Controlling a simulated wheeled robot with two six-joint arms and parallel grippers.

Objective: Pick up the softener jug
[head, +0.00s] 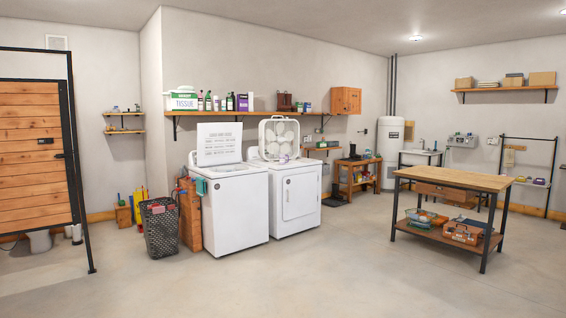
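I cannot pick out the softener jug for certain at this distance. A small purple item (284,158) shows on the right-hand machine (297,200), too small to identify. Neither of my grippers is in view.
A white top-loading washer (238,215) with its lid up stands left of the other machine. A dark basket (161,232) stands on the floor beside it. A wood-topped workbench (456,179) stands at right. The concrete floor (330,275) in front is clear.

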